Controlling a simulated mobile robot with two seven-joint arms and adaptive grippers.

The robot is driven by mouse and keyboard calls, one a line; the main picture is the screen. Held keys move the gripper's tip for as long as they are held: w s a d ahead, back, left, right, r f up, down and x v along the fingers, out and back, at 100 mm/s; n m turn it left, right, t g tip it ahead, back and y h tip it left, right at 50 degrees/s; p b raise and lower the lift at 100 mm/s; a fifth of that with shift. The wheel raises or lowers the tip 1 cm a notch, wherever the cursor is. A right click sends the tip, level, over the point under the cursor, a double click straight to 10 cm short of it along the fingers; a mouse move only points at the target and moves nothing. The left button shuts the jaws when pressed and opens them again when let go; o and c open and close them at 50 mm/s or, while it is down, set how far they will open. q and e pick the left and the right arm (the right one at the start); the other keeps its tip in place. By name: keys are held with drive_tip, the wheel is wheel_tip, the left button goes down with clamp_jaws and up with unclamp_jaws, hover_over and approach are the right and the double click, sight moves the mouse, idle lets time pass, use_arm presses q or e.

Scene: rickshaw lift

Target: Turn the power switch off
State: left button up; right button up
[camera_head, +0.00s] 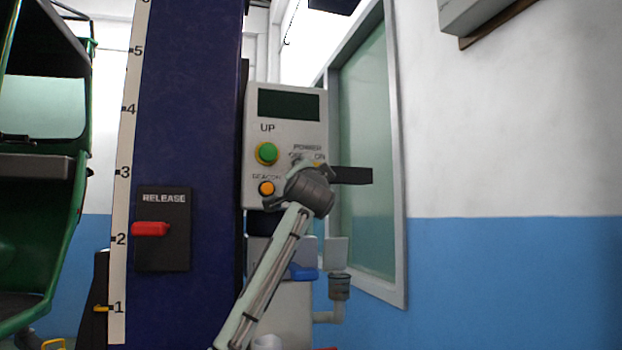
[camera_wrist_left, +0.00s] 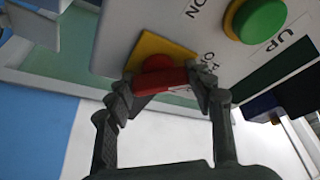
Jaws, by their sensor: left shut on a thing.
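The grey control panel (camera_head: 286,107) shows a dark display, a green UP button (camera_head: 267,153), an orange BEACON button (camera_head: 266,188) and POWER lettering with OFF and ON. My left gripper (camera_head: 306,178) is at the panel's lower right and hides the power switch in the head view. In the left wrist view the switch's red lever (camera_wrist_left: 168,78) stands on a yellow plate (camera_wrist_left: 172,48). My left gripper (camera_wrist_left: 165,88) is shut on this lever, one finger at each end. Which label the lever points to, I cannot tell. My right gripper is not in view.
A dark blue column (camera_head: 190,90) with a number scale stands left of the panel, with a red RELEASE lever (camera_head: 150,229) on it. A green rickshaw (camera_head: 70,200) is at the far left. A framed window (camera_head: 365,150) and a blue-white wall (camera_head: 510,150) lie to the right.

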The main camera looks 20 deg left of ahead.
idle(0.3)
use_arm(q)
drive_tip(key=o, duration=1.2)
drive_tip(key=shift+c, duration=0.2)
drive_tip(key=v, duration=1.2)
drive_tip(key=shift+f, duration=0.1)
